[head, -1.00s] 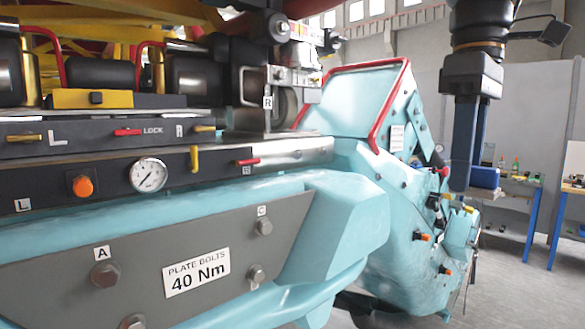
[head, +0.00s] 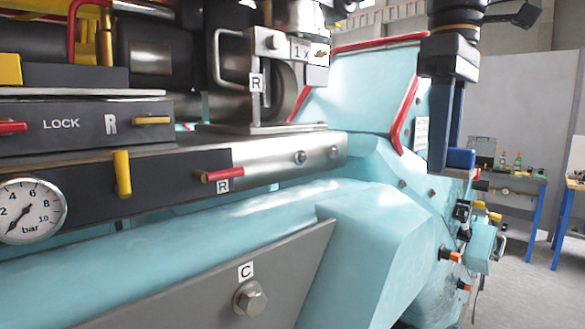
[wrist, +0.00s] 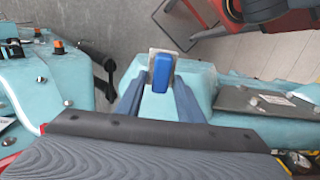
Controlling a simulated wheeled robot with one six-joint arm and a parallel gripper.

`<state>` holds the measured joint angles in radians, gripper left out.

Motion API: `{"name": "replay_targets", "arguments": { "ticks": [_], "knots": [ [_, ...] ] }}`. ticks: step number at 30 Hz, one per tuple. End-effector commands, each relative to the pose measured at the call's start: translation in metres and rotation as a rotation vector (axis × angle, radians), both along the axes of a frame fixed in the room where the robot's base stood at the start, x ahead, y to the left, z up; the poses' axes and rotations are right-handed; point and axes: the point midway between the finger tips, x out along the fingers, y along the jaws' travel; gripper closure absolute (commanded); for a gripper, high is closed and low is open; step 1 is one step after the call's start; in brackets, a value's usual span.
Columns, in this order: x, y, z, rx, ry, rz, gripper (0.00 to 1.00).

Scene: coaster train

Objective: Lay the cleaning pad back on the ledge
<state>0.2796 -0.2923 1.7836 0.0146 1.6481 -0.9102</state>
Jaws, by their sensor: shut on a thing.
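My gripper (head: 446,160) hangs pointing down at the right of the head view, in front of the teal car's far end. In the wrist view its two blue-grey fingers (wrist: 160,86) are shut on the cleaning pad (wrist: 163,72), which shows a blue block and a pale flat edge. The pad's blue side also shows in the head view (head: 461,158), at the fingertips. The pad is held in the air, apart from the car as far as I can tell. A bare steel ledge (head: 270,168) runs along the car's side, left of my gripper.
The rail bears a red lever (head: 222,174), a yellow lever (head: 122,174) and a pressure gauge (head: 30,210). A grey plate with a bolt (head: 250,298) lies below. Orange and yellow knobs (head: 450,256) stick out at the right. A workbench (head: 515,180) stands behind; floor is open at right.

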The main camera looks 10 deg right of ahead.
Motion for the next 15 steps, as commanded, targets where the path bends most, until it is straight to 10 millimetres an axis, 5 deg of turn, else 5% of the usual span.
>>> {"name": "replay_targets", "arguments": {
  "ticks": [15],
  "knots": [
    [0.077, 0.057, 0.003, 0.001, 0.004, 0.004, 0.94]
  ]
}}
